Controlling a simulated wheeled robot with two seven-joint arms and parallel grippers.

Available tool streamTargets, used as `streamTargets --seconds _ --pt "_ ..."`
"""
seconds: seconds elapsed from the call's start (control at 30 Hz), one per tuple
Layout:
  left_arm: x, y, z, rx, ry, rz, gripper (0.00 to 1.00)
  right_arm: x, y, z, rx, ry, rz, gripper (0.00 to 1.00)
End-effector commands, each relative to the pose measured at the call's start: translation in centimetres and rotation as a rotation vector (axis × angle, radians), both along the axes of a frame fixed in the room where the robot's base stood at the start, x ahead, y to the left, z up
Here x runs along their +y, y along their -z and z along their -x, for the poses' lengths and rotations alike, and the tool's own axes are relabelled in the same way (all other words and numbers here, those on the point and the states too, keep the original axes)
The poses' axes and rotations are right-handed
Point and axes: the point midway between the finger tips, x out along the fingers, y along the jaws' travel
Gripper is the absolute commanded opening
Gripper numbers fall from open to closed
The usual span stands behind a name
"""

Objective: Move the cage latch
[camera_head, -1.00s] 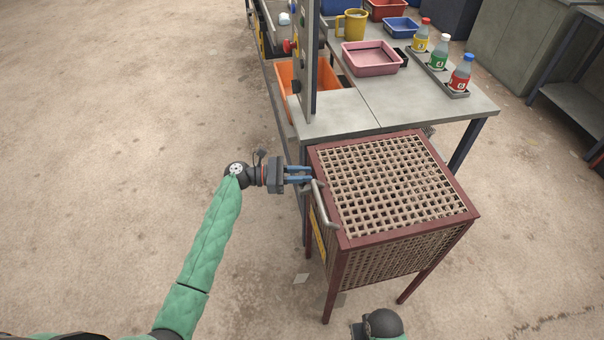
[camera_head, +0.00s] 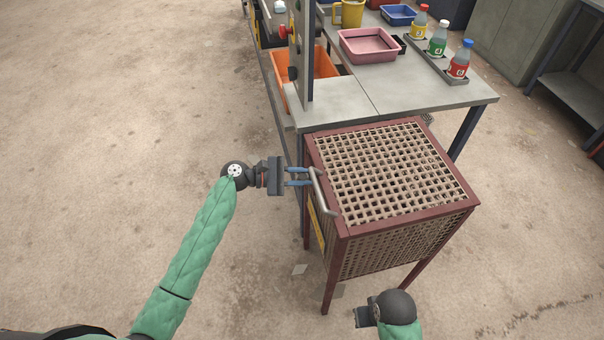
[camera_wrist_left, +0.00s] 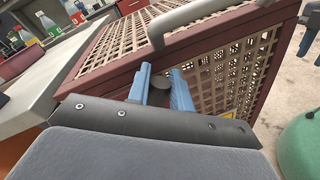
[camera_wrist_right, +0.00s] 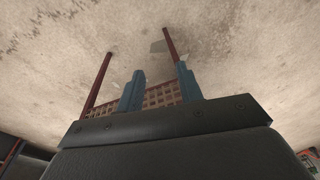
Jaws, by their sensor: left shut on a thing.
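The cage (camera_head: 390,222) is a dark red frame with tan lattice panels. A grey bar handle (camera_head: 323,193) is on its left side, near the top edge; it also crosses the top of the left wrist view (camera_wrist_left: 182,16). My left gripper (camera_head: 309,177) is at that side, beside the handle's upper end. Its blue fingers (camera_wrist_left: 165,82) are shut on a small dark round knob (camera_wrist_left: 160,82), seemingly the cage latch; the head view hides it.
A grey workbench (camera_head: 425,98) adjoins the cage at the back, with a pink tray (camera_head: 368,46) and several bottles (camera_head: 437,40). An upright post (camera_head: 302,60) and an orange bin (camera_head: 318,66) stand at its left. The floor at the left is clear.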

Motion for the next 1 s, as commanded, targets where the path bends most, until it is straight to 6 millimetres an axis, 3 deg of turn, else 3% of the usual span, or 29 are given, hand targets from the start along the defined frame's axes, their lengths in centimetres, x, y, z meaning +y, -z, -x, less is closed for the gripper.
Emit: streamTargets --seconds 0.57,0.6,0.7,1.0 --pt "-0.18 0.16 0.34 -0.039 0.002 -0.011 0.0 -0.01 -1.11 0.11 -0.003 -0.001 -0.001 0.36" --pt "-0.17 0.17 0.33 -0.038 0.002 -0.011 0.25 -0.01 -1.11 0.1 -0.003 -0.001 -0.001 0.36" --pt "-0.15 0.17 0.32 -0.038 0.002 -0.011 0.41 -0.01 -1.11 0.08 -0.003 -0.001 -0.001 0.36" --pt "0.03 0.2 0.3 -0.038 0.0 -0.012 0.41 -0.02 -0.91 0.12 -0.001 -0.001 -0.001 0.36"
